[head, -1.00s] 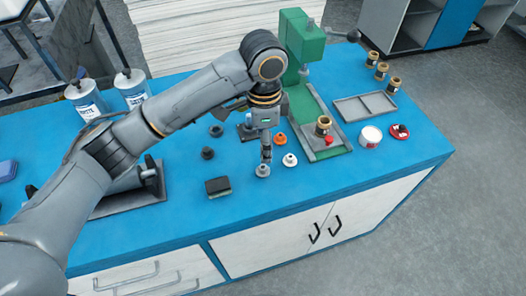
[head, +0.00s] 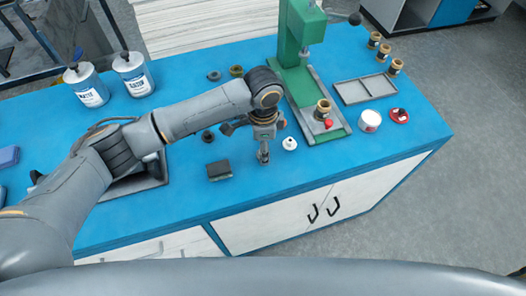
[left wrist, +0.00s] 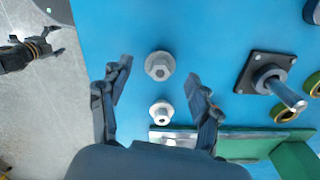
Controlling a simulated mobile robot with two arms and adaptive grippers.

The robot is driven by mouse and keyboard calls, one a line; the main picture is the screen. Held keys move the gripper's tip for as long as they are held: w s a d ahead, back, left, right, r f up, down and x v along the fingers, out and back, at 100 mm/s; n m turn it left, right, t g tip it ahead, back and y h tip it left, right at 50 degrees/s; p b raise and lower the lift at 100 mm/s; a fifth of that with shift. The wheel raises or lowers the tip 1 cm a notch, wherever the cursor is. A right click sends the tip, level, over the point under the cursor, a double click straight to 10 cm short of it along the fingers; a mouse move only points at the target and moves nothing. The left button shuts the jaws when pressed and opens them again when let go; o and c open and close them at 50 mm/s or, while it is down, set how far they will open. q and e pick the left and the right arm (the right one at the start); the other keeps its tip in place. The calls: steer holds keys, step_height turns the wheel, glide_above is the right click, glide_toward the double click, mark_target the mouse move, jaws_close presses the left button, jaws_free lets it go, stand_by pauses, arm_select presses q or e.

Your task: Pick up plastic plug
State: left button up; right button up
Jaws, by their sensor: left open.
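A light grey plug (left wrist: 159,65) with a hexagonal top stands on the blue table, between the spread fingers of my left gripper (left wrist: 160,77), apart from both. A white plug (left wrist: 162,112) stands beside it; in the head view this white plug (head: 290,144) is just right of the gripper. My left gripper (head: 263,157) points down there, low over the table and open; it mostly hides the grey plug. My right gripper (left wrist: 50,42) shows small at the left of the left wrist view, over the floor; its jaws are unclear.
A green press (head: 322,112) with a brass part stands right of the gripper. A flange with a shaft (left wrist: 270,80) stands near the plugs. A white tub (head: 370,120) is farther right. The table's front edge is close.

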arm_select(q)
steer(key=shift+f, duration=1.2)
steer(key=c, duration=1.1)
steer(key=shift+r, duration=0.1)
